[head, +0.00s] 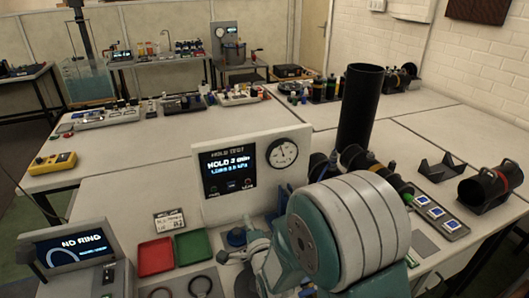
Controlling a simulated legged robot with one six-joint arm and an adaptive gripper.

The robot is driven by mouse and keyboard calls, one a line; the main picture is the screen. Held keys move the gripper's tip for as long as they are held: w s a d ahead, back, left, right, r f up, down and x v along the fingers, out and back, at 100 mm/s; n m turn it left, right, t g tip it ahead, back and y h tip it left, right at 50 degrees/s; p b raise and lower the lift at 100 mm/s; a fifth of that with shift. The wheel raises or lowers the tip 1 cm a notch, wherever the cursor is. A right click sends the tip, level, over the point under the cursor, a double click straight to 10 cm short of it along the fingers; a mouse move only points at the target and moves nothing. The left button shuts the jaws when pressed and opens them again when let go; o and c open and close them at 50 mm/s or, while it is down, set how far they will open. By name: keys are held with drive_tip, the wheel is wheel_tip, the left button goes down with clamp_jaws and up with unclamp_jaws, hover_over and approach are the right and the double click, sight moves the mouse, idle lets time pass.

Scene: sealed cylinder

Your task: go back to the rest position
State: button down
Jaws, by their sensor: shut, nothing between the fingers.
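My arm's large teal and pale joint fills the lower middle of the head view, over the front of the table. My gripper cannot be made out; the arm covers part of the table there. Behind the arm stands a hold test unit (243,170) with a lit screen and a round gauge. A tall black tube (360,110) stands upright to its right. A dark cylinder (370,168) lies partly hidden behind the arm joint. Another black cylinder (484,190) lies at the right edge.
A red tray (155,257) and a green tray (194,247) lie left of the arm, with dark rings (200,286) in front. A unit reading "NO RING" (72,246) stands at the lower left. An empty black cradle (436,170) is at right.

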drive_tip(key=s+d+r+n+g+h, duration=0.2)
drive_tip(key=d+r+n, duration=0.1)
drive_tip(key=d+r, duration=0.3)
drive_tip(key=s+d+r+n+g+h, duration=0.2)
drive_tip(key=d+r+n+h, duration=0.15)
drive_tip(key=d, duration=0.45)
drive_tip(key=s+d+r+n+g, duration=0.1)
drive_tip(key=s+d+n+g, duration=0.1)
drive_tip(key=s, duration=0.5)
drive_tip(key=s+d+r+n+g+h, duration=0.1)
drive_tip(key=s+d+n+g, duration=0.1)
drive_tip(key=s+d, duration=0.3)
drive_tip(key=s+d+r+n+g+h, duration=0.1)
drive_tip(key=s+d+n+g, duration=0.1)
drive_tip(key=s, duration=0.8)
drive_tip(key=shift+d+r, duration=0.3)
drive_tip(key=shift+d, duration=0.45)
